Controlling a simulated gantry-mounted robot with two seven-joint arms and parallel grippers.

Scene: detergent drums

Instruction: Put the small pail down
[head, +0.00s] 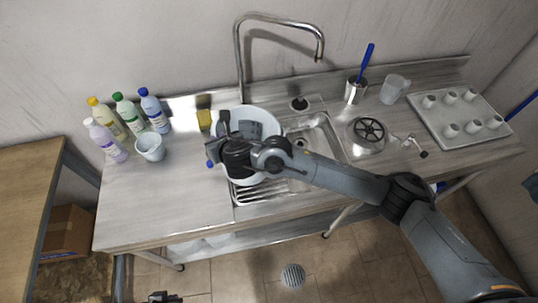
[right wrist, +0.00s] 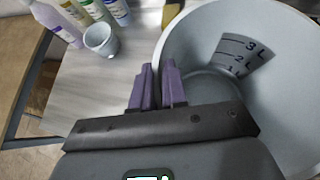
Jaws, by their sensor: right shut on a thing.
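The small pail (head: 262,120) is round and pale grey-white, with a dark litre scale inside its wall. It is over the left part of the sink, partly hidden by my right arm; I cannot tell whether its base touches anything. My right gripper (head: 228,150) is at the pail's left side. In the right wrist view, its purple fingers (right wrist: 158,88) are shut on the rim of the pail (right wrist: 195,55), which opens to the right. A dark piece at the bottom edge of the head view looks like my left gripper (head: 164,297); its jaws are unclear.
Several bottles (head: 128,114) and a white tub (head: 150,147) stand on the counter's left. A yellow sponge (head: 204,119) lies behind the pail. The tap (head: 240,60) rises behind the sink. A cup tray (head: 458,118) lies at right. The counter's front left (head: 160,205) is clear.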

